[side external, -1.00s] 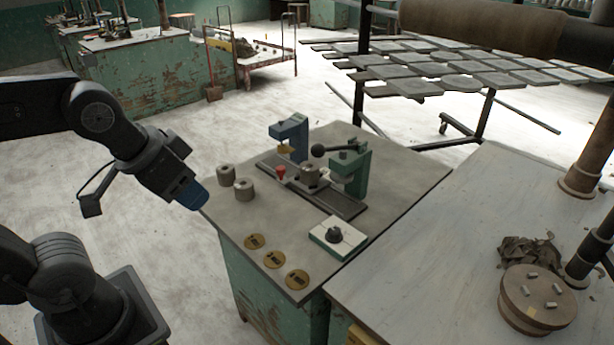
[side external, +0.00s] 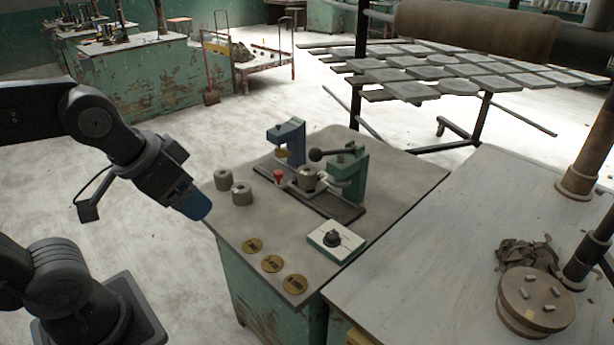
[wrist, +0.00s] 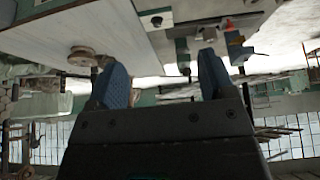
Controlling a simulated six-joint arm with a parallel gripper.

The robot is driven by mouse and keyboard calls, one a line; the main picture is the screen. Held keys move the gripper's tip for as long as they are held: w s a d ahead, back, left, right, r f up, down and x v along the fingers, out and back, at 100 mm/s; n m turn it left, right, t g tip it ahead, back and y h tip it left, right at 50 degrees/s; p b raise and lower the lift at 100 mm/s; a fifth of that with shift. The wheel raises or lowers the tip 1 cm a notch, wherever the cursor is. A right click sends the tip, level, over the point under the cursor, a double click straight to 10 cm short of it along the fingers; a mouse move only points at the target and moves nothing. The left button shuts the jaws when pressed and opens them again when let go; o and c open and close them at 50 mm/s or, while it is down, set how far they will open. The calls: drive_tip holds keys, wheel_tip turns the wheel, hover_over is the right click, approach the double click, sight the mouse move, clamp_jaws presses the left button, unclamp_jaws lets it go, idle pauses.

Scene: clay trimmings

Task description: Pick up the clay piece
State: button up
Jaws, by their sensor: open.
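Two short grey cylinders, likely clay pieces, stand upright on the left of the grey bench top: a far one (side external: 223,179) and a near one (side external: 242,194). A similar grey cylinder (side external: 308,179) sits in the fixture mid-bench. Which one is meant, I cannot tell. My gripper (side external: 194,205) has blue fingertips and hangs off the bench's left edge, apart from the cylinders. In the wrist view my gripper (wrist: 162,82) has its two blue fingers spread wide with nothing between them.
A blue press (side external: 290,138) and a green press (side external: 355,170) with a black-knobbed lever flank the fixture. A control box (side external: 335,241) and brass discs (side external: 272,263) lie nearer. At right, a pale table (side external: 430,265) holds a round wheel (side external: 522,307) and dark scraps (side external: 525,252).

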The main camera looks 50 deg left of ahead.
drive_tip(key=shift+o, duration=1.4)
